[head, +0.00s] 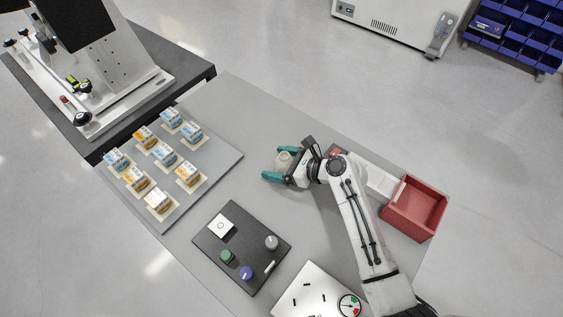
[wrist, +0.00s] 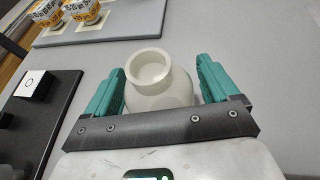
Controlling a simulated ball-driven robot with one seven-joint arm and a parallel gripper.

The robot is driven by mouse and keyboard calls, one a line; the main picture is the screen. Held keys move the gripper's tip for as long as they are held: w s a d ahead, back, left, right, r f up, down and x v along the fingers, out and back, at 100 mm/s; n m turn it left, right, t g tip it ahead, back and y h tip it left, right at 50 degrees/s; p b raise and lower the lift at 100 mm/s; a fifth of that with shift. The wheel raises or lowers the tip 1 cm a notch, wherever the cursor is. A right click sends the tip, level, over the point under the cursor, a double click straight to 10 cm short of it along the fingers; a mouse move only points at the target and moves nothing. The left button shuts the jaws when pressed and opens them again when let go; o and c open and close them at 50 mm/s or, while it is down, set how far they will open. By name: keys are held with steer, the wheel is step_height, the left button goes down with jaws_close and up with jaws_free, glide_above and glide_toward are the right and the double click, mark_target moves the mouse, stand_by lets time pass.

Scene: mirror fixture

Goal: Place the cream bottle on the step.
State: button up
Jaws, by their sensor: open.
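The cream bottle (head: 284,160) stands upright on the grey table, with its round open mouth facing up. In the wrist view the bottle (wrist: 155,88) sits between the two teal fingers. My gripper (head: 277,163) is open around it, and in the wrist view my gripper (wrist: 160,68) shows narrow gaps beside the bottle; contact cannot be told. The bottle's lower part is hidden by the gripper. A pale low block (head: 378,181) lies right of my arm, partly hidden by it; I cannot tell whether it is the step.
A red bin (head: 416,207) stands at the table's right edge. A grey tray (head: 222,160) with several small cartons lies to the left. A dark panel (head: 254,273) with knobs and a white gauge box (head: 312,298) are in front. The table behind the gripper is clear.

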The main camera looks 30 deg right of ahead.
steer(key=shift+r, duration=0.15)
steer(key=v, duration=1.1)
steer(key=shift+s+d, duration=0.25)
steer(key=shift+s, duration=0.1)
steer(key=shift+b, duration=0.4)
steer(key=shift+w+a+b, duration=0.1)
steer(key=shift+b, duration=0.25)
steer(key=shift+w+r+b, duration=0.3)
steer(key=shift+w+b, duration=0.05)
steer(key=shift+b, duration=0.05)
steer(key=x, duration=0.5)
steer(key=shift+a+r+p+x, duration=0.1)
steer(key=shift+r+p+x, duration=0.1)
steer(key=shift+x, duration=1.2)
steer(key=shift+a+r+p+x, duration=0.1)
steer(key=shift+a+p+x, duration=0.1)
steer(key=shift+x, duration=1.2)
steer(key=shift+d, duration=0.1)
steer(key=c, duration=1.2)
steer(key=shift+o, duration=0.2)
